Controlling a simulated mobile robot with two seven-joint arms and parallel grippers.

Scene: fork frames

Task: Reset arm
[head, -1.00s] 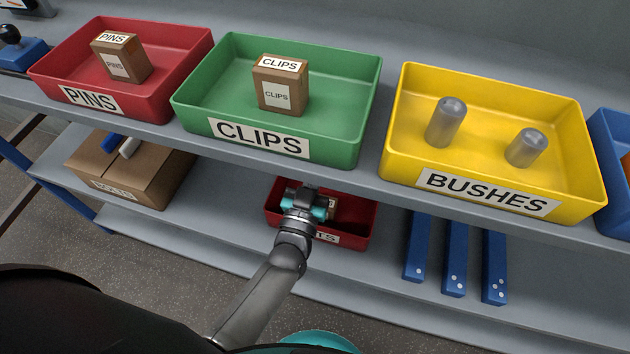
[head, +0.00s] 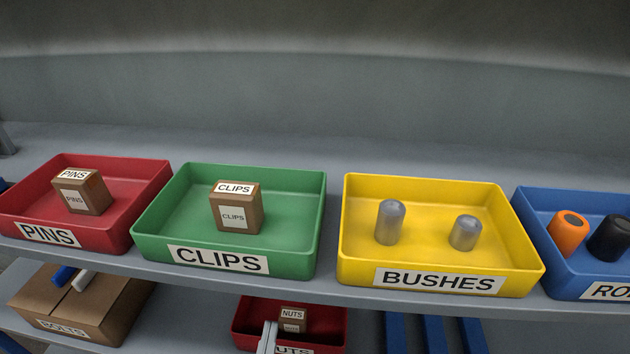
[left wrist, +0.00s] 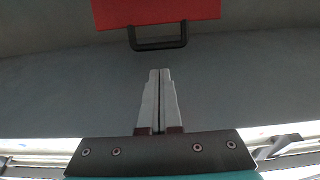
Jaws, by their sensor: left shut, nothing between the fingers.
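My left gripper (head: 267,328) shows at the bottom of the head view, its grey fingers in front of the small red tray (head: 240,322) on the lower shelf. In the left wrist view the two fingers (left wrist: 160,73) lie together, shut with nothing between them. A small brown NUTS box (head: 292,320) sits in that red tray, apart from the fingers. My right gripper does not show in either view.
On the upper shelf stand a red PINS bin (head: 150,178), a green CLIPS bin (head: 305,200), a yellow BUSHES bin (head: 520,250) and a blue bin (head: 565,275). A BOLTS carton (head: 110,310) stands lower left. A red thing with a black handle (left wrist: 157,44) shows in the wrist view.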

